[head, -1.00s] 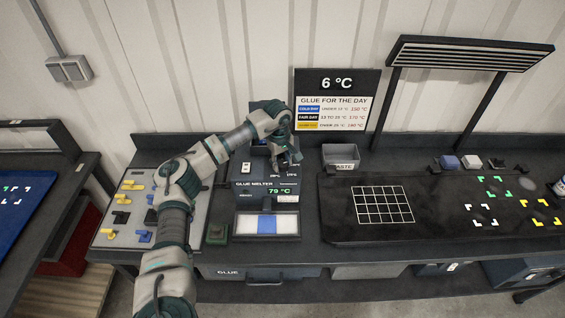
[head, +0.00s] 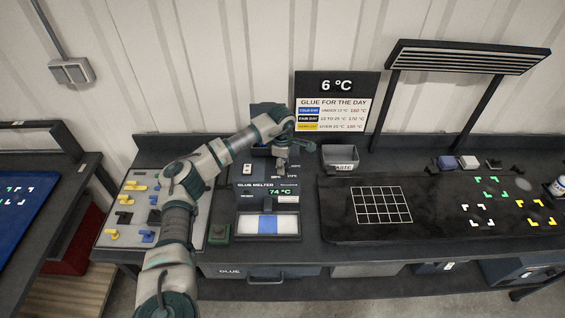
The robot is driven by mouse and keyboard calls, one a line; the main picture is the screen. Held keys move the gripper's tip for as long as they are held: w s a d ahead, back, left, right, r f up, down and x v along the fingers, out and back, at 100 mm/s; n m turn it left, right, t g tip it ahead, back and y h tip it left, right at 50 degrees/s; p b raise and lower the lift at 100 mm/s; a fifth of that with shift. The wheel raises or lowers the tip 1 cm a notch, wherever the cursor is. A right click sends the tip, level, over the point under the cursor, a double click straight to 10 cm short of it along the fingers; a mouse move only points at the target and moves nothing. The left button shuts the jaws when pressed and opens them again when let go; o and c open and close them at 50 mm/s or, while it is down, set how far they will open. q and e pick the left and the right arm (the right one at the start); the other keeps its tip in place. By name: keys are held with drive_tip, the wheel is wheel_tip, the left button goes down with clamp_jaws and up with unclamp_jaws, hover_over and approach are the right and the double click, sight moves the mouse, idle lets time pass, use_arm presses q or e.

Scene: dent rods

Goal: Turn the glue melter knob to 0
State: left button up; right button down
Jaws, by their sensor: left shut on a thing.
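The glue melter (head: 250,193) is a dark blue-grey box on the bench, left of the middle. Its small green display reads 74 °C. My left gripper (head: 282,168) points down at the upper right of its front, where the dial markings are. It is shut on the knob, which the fingers and wrist hide, so I cannot read its setting. My right gripper is out of view.
A tray with a blue block (head: 267,225) stands in front of the melter. A board of coloured parts (head: 119,226) lies left, beside my arm. A grey waste bin (head: 341,159) stands close right of the gripper. A dark gridded mat (head: 440,228) lies further right.

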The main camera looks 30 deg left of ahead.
use_arm(q)
drive_tip(key=n, duration=0.4)
drive_tip(key=shift+f+p, duration=0.25)
drive_tip(key=shift+p, duration=0.1)
drive_tip(key=shift+d+n, duration=0.1)
drive_tip(key=shift+n, duration=0.8)
drive_tip(key=o, duration=1.1)
drive_tip(key=shift+w+f, duration=0.1)
drive_tip(key=shift+o, duration=0.2)
